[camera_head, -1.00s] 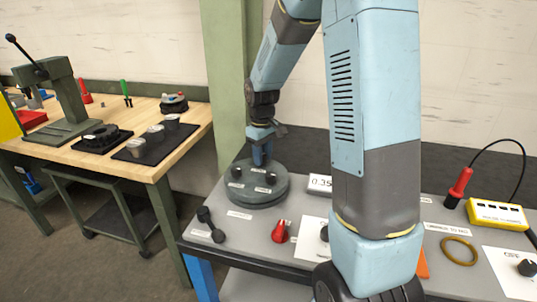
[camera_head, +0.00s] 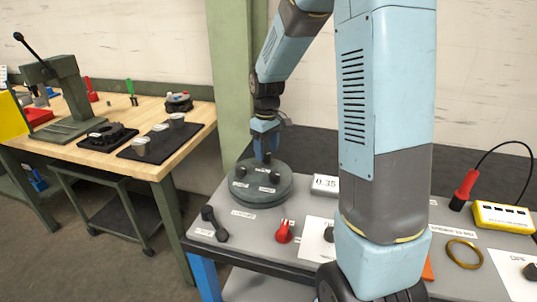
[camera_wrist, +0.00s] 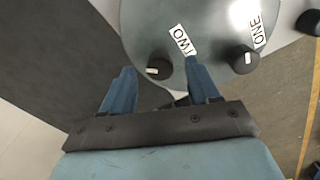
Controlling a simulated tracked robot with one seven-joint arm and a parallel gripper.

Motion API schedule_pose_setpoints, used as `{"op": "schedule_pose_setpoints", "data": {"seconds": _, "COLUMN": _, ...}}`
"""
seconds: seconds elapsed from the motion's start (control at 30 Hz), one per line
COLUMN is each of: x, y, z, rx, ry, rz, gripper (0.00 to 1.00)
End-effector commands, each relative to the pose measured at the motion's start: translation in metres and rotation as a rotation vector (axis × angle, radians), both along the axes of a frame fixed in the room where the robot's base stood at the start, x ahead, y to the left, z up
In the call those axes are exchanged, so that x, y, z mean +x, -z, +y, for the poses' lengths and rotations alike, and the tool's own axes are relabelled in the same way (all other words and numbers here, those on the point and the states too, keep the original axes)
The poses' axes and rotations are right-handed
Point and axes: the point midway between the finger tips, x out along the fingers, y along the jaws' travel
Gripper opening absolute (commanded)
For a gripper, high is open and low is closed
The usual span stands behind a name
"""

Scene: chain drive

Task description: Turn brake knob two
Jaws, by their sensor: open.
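A round grey-green disc (camera_head: 243,196) with several dark knobs and white labels stands on the grey bench. In the wrist view, brake knob two (camera_wrist: 158,69), a dark knob with a pale mark, sits beside the label "TWO" (camera_wrist: 182,40). My gripper (camera_wrist: 160,68) is open, its two blue fingers on either side of knob two in that view. I cannot tell whether they touch it or how far above it they are. Knob one (camera_wrist: 241,60) lies to the right, by the label "ONE". In the head view my gripper (camera_head: 266,154) points down over the disc's back part.
A dark dumbbell-shaped handle (camera_head: 214,224), a red knob (camera_head: 284,232) and a display reading 0.35 (camera_head: 325,184) are near the disc. A yellow box (camera_head: 503,216) and brass ring (camera_head: 464,253) lie to the right. A wooden workbench (camera_head: 170,155) stands at left.

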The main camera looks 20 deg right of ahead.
Motion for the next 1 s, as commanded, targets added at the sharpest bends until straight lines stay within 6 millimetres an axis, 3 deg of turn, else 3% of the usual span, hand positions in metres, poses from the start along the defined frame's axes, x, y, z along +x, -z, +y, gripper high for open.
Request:
{"op": "schedule_pose_setpoints", "data": {"seconds": 0.3, "x": 0.0, "y": -0.065, "z": 0.0, "rx": 0.0, "ry": 0.001, "rz": -0.004, "gripper": 0.6}}
{"op": "schedule_pose_setpoints", "data": {"seconds": 0.5, "x": 0.0, "y": -0.096, "z": 0.0, "rx": 0.0, "ry": 0.0, "rz": -0.002, "gripper": 0.6}}
{"op": "schedule_pose_setpoints", "data": {"seconds": 0.7, "x": -0.001, "y": -0.11, "z": 0.0, "rx": 0.0, "ry": 0.0, "rz": 0.001, "gripper": 0.6}}
{"op": "schedule_pose_setpoints", "data": {"seconds": 1.0, "x": -0.001, "y": -0.112, "z": 0.0, "rx": 0.0, "ry": 0.0, "rz": 0.001, "gripper": 0.6}}
